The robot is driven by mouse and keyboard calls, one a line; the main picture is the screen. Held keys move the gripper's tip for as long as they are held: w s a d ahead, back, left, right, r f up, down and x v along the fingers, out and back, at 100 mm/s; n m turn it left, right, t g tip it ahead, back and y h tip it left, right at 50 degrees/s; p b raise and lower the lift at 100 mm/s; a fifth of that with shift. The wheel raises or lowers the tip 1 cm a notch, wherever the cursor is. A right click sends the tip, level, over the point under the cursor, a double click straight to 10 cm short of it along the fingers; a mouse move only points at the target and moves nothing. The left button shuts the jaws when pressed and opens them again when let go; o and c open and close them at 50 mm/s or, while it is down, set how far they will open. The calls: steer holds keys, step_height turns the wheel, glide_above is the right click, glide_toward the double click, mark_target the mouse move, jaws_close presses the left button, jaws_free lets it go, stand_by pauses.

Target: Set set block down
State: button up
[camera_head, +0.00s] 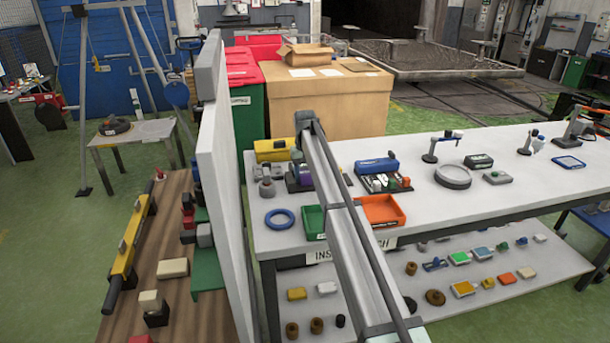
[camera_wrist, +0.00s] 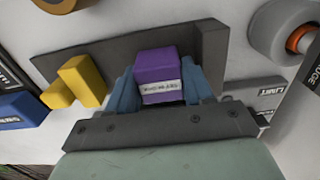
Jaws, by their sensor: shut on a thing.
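The set block, which I take to be the purple block with a white label, shows in the wrist view (camera_wrist: 158,72). Its label is too small to read surely. My gripper (camera_wrist: 166,82) is shut on it, with one blue finger at each side. A dark grey plate or fixture (camera_wrist: 212,50) lies right behind the block; I cannot tell whether the block touches it. In the head view the purple block (camera_head: 305,172) is small, near the bench's back left, and my arm partly hides that spot.
On the white bench (camera_head: 340,150) are a blue ring (camera_head: 280,218), a green tray (camera_head: 313,222), an orange tray (camera_head: 382,211) and a blue-topped box (camera_head: 378,165). A tall panel (camera_head: 222,180) borders the left.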

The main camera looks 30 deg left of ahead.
mark_target(305, 172)
steer(key=shift+f, duration=0.25)
steer(key=o, duration=1)
steer(key=shift+r, duration=0.15)
step_height(305, 172, up, 12)
